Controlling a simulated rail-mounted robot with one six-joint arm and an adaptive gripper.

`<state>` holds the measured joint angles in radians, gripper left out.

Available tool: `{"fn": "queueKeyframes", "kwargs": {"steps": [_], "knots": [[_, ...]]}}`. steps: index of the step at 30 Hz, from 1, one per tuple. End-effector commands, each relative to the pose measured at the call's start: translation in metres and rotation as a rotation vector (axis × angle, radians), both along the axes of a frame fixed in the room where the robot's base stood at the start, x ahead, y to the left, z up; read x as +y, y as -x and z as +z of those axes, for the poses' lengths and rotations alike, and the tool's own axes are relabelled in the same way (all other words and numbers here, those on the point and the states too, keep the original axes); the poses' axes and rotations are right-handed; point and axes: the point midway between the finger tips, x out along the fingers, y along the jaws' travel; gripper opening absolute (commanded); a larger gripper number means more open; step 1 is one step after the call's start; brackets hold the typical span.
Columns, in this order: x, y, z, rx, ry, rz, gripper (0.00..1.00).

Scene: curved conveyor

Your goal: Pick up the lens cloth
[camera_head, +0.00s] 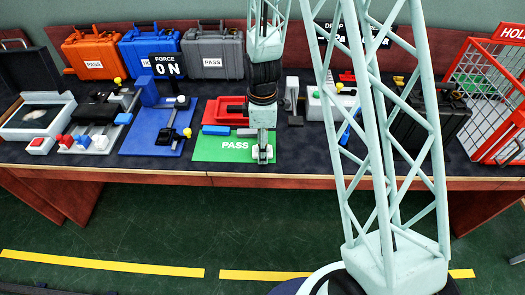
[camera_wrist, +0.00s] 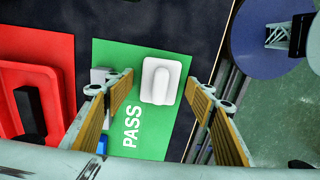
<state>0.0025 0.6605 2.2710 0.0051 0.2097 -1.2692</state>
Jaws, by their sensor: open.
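A small white item with a rounded raised part, probably the lens cloth (camera_wrist: 161,81), lies on the green PASS mat (camera_wrist: 157,138) in the wrist view. It lies between my gripper's fingers (camera_wrist: 159,88), with a gap on each side. My gripper is open and points down over it. In the head view my gripper (camera_head: 263,150) is at the right part of the green mat (camera_head: 215,150), near the table's front edge, and the white item shows only partly at the fingertips.
A red mat with a red tray (camera_wrist: 35,85) holding a dark block lies left of the green mat. Grey and blue blocks (camera_head: 215,131) sit at the green mat's edge. Orange, blue and grey cases (camera_head: 212,50) stand behind. A red cage (camera_head: 490,95) is at right.

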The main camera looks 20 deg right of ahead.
Motion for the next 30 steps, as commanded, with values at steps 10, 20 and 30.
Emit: {"fn": "queueKeyframes", "kwargs": {"steps": [10,20,30], "knots": [[0.000,0.000,0.000,0.000,0.000,0.000,0.23],[0.000,0.000,0.001,0.000,0.000,0.000,0.23],[0.000,0.000,0.018,-0.001,0.000,0.000,0.23]]}}
